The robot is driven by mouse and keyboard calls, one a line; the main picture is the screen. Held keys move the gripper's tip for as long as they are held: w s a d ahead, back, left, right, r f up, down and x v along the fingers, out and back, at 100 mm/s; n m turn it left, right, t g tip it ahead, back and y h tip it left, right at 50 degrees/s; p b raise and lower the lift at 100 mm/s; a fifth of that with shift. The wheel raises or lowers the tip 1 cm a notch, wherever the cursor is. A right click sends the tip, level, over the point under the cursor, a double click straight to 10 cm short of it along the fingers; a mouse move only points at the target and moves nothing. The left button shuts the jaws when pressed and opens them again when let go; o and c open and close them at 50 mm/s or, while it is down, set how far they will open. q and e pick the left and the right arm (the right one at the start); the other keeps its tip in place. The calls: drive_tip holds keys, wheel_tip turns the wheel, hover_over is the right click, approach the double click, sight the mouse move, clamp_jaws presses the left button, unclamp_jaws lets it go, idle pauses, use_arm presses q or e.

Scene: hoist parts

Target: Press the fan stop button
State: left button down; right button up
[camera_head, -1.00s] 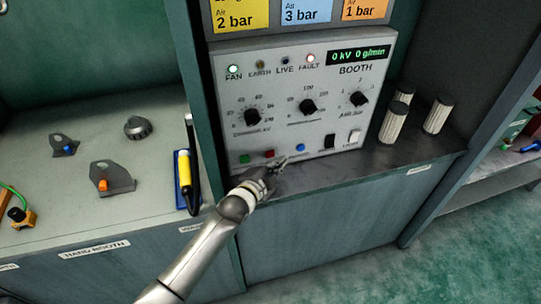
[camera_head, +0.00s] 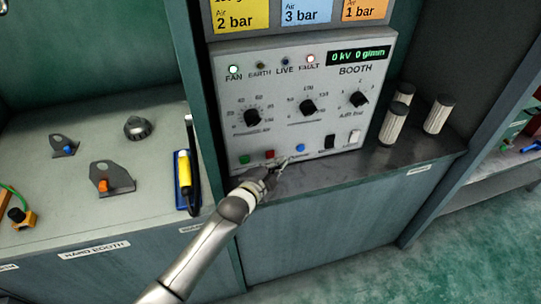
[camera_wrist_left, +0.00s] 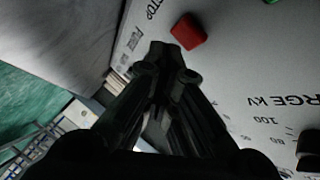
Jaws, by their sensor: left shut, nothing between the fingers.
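The booth control panel (camera_head: 310,100) is a grey box with dials, lamps and a row of small buttons along its bottom. The red stop button (camera_head: 270,155) sits between a green button (camera_head: 244,159) and a blue button (camera_head: 301,147). In the left wrist view the red button (camera_wrist_left: 189,31) shows just beyond the fingertips, with printed text "STOP" near it. My left gripper (camera_head: 284,163) is shut and empty, low in front of the panel, just right of and below the red button. In the wrist view its fingertips (camera_wrist_left: 167,58) appear apart from the button. My right gripper is not in view.
A black switch (camera_head: 329,142) and a white switch (camera_head: 354,137) are right of the blue button. Pale cylinders (camera_head: 393,122) stand on the ledge right of the panel. A yellow-handled tool (camera_head: 184,172) is at the left bench's edge. The ledge front (camera_head: 340,172) is clear.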

use_arm(q)
drive_tip(key=shift+w+a, duration=0.1)
drive_tip(key=shift+w, duration=0.3)
drive_tip(key=shift+w+a, duration=0.15)
drive_tip(key=shift+w, duration=0.25)
idle(0.7)
drive_tip(key=shift+s, duration=0.15)
drive_tip(key=shift+s+d+p, duration=0.25)
drive_tip(key=shift+s+p, duration=0.05)
drive_tip(key=shift+s, duration=0.4)
drive_tip(key=shift+s+d+p, duration=0.2)
drive_tip(key=shift+s+p, duration=0.3)
drive_tip(key=shift+s+d+p, duration=0.3)
drive_tip(key=shift+s+p, duration=0.15)
drive_tip(key=shift+s, duration=0.5)
drive_tip(key=shift+s+d+p, duration=0.3)
drive_tip(key=shift+s+p, duration=0.1)
drive_tip(key=shift+s, duration=0.5)
